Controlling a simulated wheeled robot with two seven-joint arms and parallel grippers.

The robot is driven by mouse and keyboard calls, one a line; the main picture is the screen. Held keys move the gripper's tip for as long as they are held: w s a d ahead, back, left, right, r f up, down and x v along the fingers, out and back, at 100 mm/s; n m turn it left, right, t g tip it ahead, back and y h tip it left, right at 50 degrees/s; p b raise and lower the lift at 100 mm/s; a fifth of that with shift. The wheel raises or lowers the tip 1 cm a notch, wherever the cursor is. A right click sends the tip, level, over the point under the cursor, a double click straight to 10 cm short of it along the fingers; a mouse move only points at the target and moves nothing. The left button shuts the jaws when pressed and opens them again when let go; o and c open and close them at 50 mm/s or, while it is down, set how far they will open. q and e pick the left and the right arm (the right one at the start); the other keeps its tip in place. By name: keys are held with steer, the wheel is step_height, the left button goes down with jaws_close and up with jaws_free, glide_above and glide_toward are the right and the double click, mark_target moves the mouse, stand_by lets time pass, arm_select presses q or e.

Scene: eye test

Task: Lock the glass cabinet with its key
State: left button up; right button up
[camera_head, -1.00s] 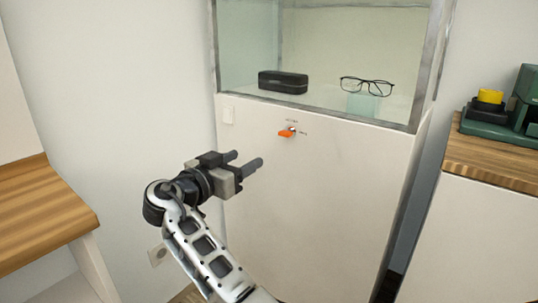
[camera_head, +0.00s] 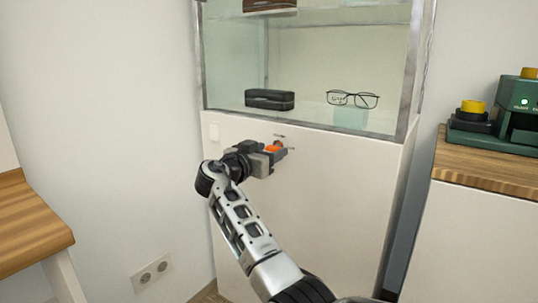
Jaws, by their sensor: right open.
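The glass cabinet (camera_head: 318,195) stands in the middle, with a white lower front and a framed glass upper part. An orange key (camera_head: 273,148) sits at the lock on the white front, just below the glass. My right gripper (camera_head: 279,152) is open at the key, its fingers pointing toward the cabinet front. The key's orange grip shows at the fingers and is partly hidden by them. I cannot tell whether the fingers touch it. My left gripper is not in view.
Behind the glass are a black case (camera_head: 269,100) and eyeglasses (camera_head: 352,99) on a stand. A wooden-topped counter (camera_head: 485,165) with a green device (camera_head: 519,105) is at right. A wooden surface (camera_head: 30,225) is at left.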

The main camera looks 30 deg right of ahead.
steer(key=shift+w+d, duration=0.1)
steer(key=shift+d, duration=0.15)
steer(key=c, duration=1)
